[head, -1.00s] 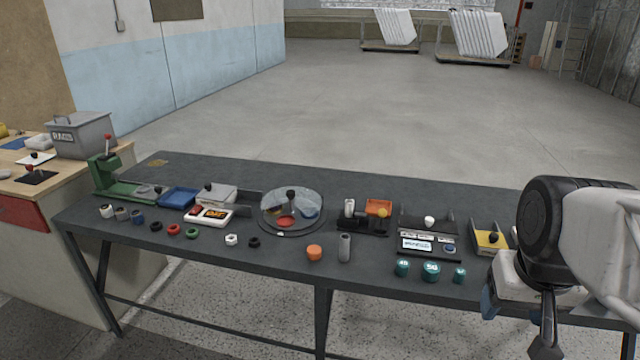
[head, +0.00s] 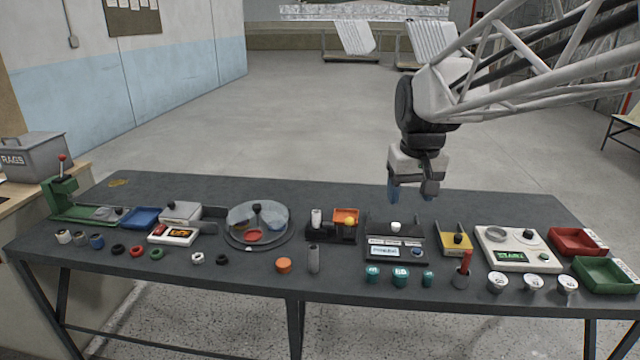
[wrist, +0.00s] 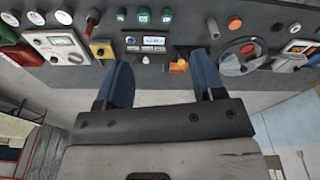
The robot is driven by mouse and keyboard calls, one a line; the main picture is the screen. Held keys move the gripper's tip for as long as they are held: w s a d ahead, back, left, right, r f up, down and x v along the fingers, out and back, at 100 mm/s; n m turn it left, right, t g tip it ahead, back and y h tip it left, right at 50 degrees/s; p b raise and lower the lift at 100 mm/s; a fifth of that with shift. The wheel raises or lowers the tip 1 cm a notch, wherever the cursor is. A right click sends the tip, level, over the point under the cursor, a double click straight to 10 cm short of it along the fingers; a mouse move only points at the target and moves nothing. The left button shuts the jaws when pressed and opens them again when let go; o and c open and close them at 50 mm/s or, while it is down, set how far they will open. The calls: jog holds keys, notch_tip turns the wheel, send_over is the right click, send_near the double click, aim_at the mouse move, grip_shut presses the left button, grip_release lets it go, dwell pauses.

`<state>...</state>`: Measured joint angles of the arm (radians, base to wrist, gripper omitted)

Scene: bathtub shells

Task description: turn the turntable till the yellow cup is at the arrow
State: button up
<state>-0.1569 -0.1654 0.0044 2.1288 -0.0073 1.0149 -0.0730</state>
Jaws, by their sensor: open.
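The turntable (head: 286,240) is a round dark disc with a grey top and a black centre knob (head: 256,207), left of the middle of the table. It also shows in the wrist view (wrist: 228,66). A red cup (head: 254,237) sits at its front and a blue one (head: 277,224) at its right. A yellowish patch at its left is too small to tell clearly as the yellow cup. A small pale mark (head: 249,249) is at the front rim; I cannot tell if it is the arrow. My gripper (head: 412,192) is open and empty, above the table's back edge, right of the turntable.
Space above the table is free.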

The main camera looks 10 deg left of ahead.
jog(key=w+a+n, duration=0.2)
jog(key=w+a, duration=0.7)
jog(key=w, duration=0.5)
jog(key=n+g, duration=0.2)
jog(key=n, duration=0.2)
send_over(257, 206)
jog(key=f, duration=2.2)
jog(key=shift+d+f, duration=0.35)
jog(key=shift+d, duration=0.05)
jog(key=shift+w+a+f, duration=0.1)
jog(key=shift+a+f, duration=0.25)
jog(key=shift+a, duration=0.1)
jog(key=shift+f, duration=3.85)
